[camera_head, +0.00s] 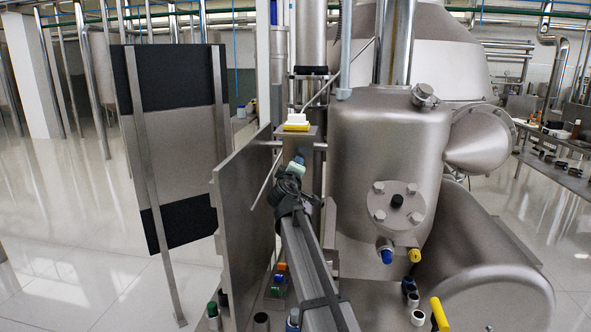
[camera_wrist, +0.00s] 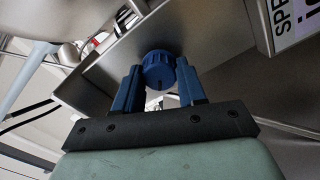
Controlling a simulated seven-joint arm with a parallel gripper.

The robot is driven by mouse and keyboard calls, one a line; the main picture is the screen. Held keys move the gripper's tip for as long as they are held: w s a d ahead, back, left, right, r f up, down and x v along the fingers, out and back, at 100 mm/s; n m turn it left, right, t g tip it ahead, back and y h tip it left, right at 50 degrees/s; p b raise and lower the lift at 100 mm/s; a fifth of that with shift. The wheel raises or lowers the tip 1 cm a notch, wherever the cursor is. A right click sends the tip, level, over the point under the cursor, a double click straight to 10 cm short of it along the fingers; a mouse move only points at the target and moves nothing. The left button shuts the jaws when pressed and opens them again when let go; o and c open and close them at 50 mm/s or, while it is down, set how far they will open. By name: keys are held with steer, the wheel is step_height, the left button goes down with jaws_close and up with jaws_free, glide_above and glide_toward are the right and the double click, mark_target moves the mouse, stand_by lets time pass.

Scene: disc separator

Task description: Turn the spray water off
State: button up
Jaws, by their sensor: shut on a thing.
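A round blue ribbed knob (camera_wrist: 159,71) shows in the middle of the wrist view, between the two blue fingers of my gripper (camera_wrist: 160,82). The fingers are shut on the knob, one on each side. In the head view, my gripper (camera_head: 298,160) is up against the metal post in front of the separator, just below a small white and yellow part (camera_head: 296,123). There the knob is hidden or too small to make out. How far the knob is turned cannot be told.
A steel panel (camera_head: 245,220) stands close left of my arm. A large steel vessel (camera_head: 385,140) stands close on the right, with a blue fitting (camera_head: 386,256) and a yellow fitting (camera_head: 414,256) below. A yellow handle (camera_head: 439,314) is lower right. Open floor lies far left.

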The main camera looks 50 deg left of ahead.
steer(key=shift+n, duration=3.6)
steer(key=o, duration=1)
steer(key=shift+o, duration=0.2)
steer(key=shift+s+d, duration=0.1)
steer(key=v, duration=1.3)
steer(key=shift+s+d, duration=0.2)
